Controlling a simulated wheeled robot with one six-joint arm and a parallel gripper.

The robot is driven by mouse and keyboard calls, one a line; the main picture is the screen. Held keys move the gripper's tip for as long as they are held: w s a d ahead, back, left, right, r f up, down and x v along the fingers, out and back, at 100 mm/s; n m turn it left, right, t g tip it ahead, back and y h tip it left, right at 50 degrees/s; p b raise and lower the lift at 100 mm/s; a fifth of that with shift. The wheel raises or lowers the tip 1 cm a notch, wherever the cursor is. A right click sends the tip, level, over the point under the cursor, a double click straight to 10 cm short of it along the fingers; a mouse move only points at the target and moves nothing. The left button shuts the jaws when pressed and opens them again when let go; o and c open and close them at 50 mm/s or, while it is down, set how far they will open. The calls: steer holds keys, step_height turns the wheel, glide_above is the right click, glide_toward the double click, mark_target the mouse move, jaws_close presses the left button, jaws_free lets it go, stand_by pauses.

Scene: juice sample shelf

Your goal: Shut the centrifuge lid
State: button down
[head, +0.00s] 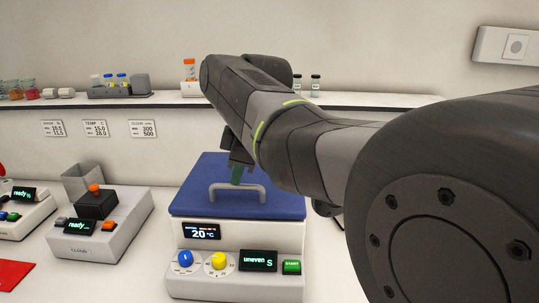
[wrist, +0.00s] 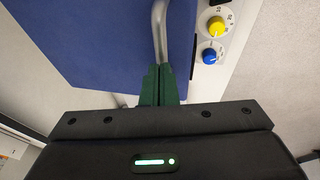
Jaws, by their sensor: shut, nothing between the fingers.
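The centrifuge (head: 236,236) is a white box with a blue lid (head: 281,187) that lies down flat over its top, with no visible gap at the front edge. A grey bar handle (head: 262,190) stands on the lid near its front. My gripper (head: 238,176) is shut and empty, its green fingertips pointing down just behind the handle. In the wrist view the shut fingers (wrist: 160,72) reach the grey handle (wrist: 159,25) against the blue lid (wrist: 110,45). I cannot tell whether they touch it.
The front panel has a blue knob (head: 186,259), a yellow knob (head: 219,261), a screen reading "uneven" (head: 258,261) and a green button (head: 291,267). Another device (head: 95,240) stands to the left. A shelf (head: 170,101) with vials and racks runs behind.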

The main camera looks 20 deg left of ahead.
steer(key=shift+s+d+f+t+b, duration=0.1)
steer(key=shift+s+f+t+b, duration=0.2)
steer(key=shift+f+b, duration=0.35)
steer(key=shift+f, duration=0.2)
steer(key=shift+r+p, duration=0.55)
steer(key=shift+p, duration=0.15)
steer(key=a+p+v, duration=0.1)
steer(key=p+v, duration=0.2)
steer(key=v, duration=1)
steer(key=shift+r, duration=0.45)
steer(key=shift+w+d, duration=0.1)
steer(key=x, duration=0.4)
steer(key=b+x, duration=0.1)
steer(key=x, duration=0.3)
steer(key=b+x, duration=0.1)
steer(key=x, duration=0.3)
steer(key=shift+d+f, duration=0.2)
steer(key=shift+d, duration=0.1)
steer(key=shift+a+f+b, duration=0.1)
steer(key=shift+f+b, duration=0.75)
